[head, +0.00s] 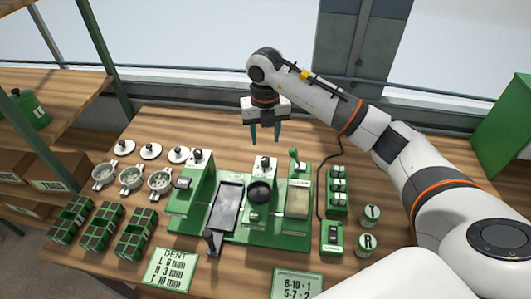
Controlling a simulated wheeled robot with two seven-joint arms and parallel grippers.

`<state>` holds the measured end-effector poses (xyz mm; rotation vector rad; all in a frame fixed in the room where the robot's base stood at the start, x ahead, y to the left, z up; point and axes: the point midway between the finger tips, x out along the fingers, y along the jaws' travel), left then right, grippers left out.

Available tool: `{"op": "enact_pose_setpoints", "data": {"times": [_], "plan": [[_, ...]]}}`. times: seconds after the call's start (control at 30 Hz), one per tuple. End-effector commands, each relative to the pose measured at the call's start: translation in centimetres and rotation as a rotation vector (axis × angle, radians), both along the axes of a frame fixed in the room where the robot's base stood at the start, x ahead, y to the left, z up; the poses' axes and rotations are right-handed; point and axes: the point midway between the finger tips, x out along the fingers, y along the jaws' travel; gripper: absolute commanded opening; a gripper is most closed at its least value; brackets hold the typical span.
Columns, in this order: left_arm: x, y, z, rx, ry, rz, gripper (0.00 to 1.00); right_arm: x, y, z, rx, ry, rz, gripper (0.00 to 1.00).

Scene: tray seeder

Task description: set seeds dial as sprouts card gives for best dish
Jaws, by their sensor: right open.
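My right gripper (265,136) points down, open and empty, over the bare table behind the green seeder (240,236). The seeder carries white-and-black knobs at its back left (197,157) and back middle (265,165); their labels are too small to read, so I cannot tell which is the seeds dial. Three dishes of sprouts stand at left: left dish (104,176), middle dish (131,180) and right dish (160,183). Their sprout counts are too small to tell. A green-edged card (297,286) at the front reads "8-10 x 1" and "5-7 x 2", its lower part cut off. My left gripper is out of view.
Another card (170,270) reads "DENT". Several green cell trays (132,236) stand front left, with white lids (150,151) behind the dishes. The back table is clear.

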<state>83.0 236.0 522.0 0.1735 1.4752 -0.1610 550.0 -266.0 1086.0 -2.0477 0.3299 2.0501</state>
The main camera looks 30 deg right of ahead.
Motion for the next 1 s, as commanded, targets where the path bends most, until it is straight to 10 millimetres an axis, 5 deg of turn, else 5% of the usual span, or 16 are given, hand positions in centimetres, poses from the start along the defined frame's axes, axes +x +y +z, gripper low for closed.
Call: {"op": "enact_pose_setpoints", "data": {"times": [0.4,0.83,1.0], "plan": [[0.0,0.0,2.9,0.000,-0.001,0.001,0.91,-0.1,0.0,-7.2,0.000,0.003,-0.001,0.46],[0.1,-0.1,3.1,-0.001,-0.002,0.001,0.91,0.0,0.0,-8.4,0.000,0.000,0.000,0.46],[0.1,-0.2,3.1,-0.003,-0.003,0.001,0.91,0.0,0.0,-8.4,0.000,0.000,0.000,0.20]]}}
